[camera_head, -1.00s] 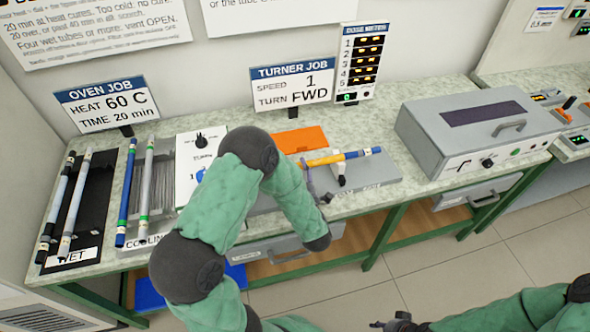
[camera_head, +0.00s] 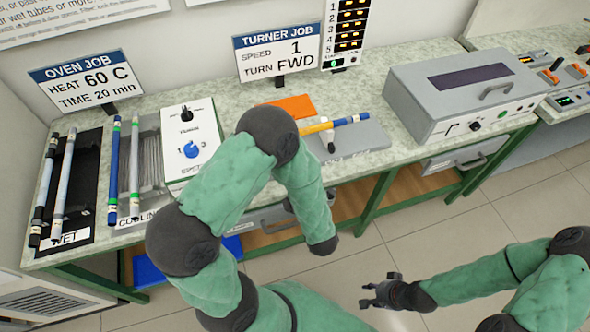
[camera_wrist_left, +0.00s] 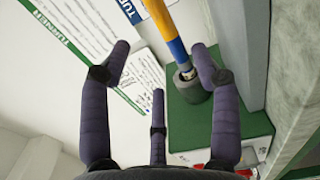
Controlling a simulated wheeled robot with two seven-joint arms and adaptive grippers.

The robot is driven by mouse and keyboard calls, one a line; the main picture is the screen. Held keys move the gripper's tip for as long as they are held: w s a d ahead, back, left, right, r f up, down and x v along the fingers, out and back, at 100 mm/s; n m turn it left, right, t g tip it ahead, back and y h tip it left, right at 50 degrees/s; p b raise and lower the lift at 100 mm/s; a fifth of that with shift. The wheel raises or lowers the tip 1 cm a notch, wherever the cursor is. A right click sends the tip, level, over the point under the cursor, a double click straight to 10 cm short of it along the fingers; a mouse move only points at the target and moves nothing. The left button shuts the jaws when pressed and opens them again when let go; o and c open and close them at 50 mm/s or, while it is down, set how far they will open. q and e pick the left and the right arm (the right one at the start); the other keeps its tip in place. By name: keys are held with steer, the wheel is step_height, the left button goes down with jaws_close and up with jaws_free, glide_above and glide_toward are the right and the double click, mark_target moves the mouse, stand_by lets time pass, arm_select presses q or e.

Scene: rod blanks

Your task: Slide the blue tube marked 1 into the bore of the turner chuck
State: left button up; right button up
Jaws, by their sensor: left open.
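A blue and yellow tube (camera_head: 350,121) lies level over a grey plate on the bench, beside a small white-topped post. Its number cannot be read. Its left end is hidden by my left arm in the head view. In the left wrist view the tube (camera_wrist_left: 170,30) runs down to a dark round collar (camera_wrist_left: 191,89) on a green block, and its tip appears to be in the collar's opening. My left gripper (camera_wrist_left: 162,55) is open and empty, its fingers short of the collar; it is hidden in the head view. My right gripper (camera_head: 380,290) is open and empty above the floor.
A white control box with a blue knob (camera_head: 191,149) stands left of my arm. Blue and white tubes lie on a cooling rack (camera_head: 150,160) and a black wet tray (camera_head: 84,190). A grey oven-like box (camera_head: 460,95) stands right. An orange sheet (camera_head: 292,105) lies behind.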

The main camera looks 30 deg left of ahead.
arm_select(q)
steer(key=shift+v, duration=0.95)
